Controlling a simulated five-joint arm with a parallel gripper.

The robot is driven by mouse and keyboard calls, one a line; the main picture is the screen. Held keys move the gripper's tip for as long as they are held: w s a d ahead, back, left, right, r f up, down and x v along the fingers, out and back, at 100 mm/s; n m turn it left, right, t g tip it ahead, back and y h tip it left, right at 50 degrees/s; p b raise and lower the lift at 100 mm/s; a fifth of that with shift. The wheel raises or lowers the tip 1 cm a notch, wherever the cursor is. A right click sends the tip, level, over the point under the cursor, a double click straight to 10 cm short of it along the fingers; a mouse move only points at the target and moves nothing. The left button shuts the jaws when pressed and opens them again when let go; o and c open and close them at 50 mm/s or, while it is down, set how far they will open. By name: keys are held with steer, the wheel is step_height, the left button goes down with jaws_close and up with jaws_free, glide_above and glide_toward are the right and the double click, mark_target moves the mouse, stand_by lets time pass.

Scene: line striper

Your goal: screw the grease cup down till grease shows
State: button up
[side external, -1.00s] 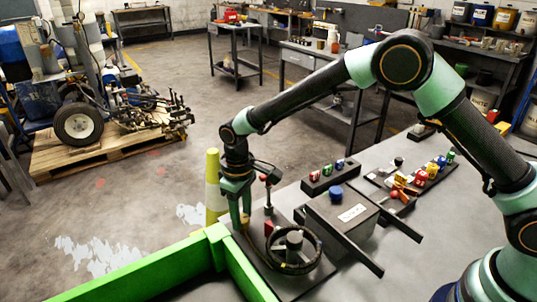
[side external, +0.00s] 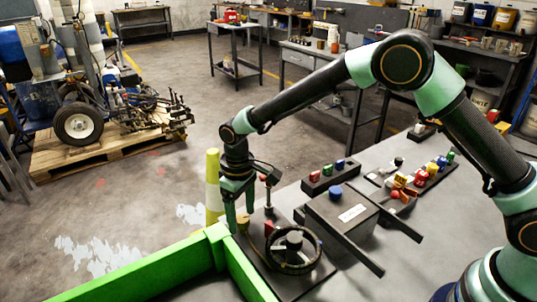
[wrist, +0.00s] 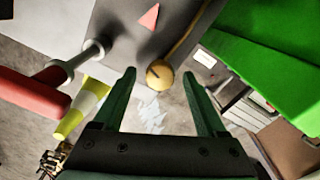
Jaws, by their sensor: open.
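A small brass-yellow round cup (wrist: 160,74) with a dark slot mark on its top sits at the edge of a grey plate in the wrist view. A thin brass line runs from it along the plate. I take it for the grease cup. My gripper (wrist: 158,90) is open, with one green finger on each side of the cup and a visible gap to both. In the side view my gripper (side external: 240,218) points down over the plate's far left corner. The cup is small and partly hidden there. I cannot tell whether grease shows.
A red-knobbed lever (side external: 264,179) stands just right of my fingers; its red handle (wrist: 35,97) is large in the wrist view. A red pointer (wrist: 150,17), a black handwheel (side external: 293,248) and a grey box (side external: 340,218) are on the bench. A green rail (side external: 150,272) runs close by.

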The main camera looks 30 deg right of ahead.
mark_target(242, 218)
step_height(242, 218, up, 12)
stand_by(0.5)
steer(key=s+d+r+m+t, duration=0.3)
steer(key=s+d+r, duration=0.3)
steer(key=d+r, duration=0.5)
steer(key=s+d+f+m+t, duration=0.2)
steer(key=s+d, duration=0.8)
steer(key=s, duration=0.1)
steer(key=shift+t, duration=0.3)
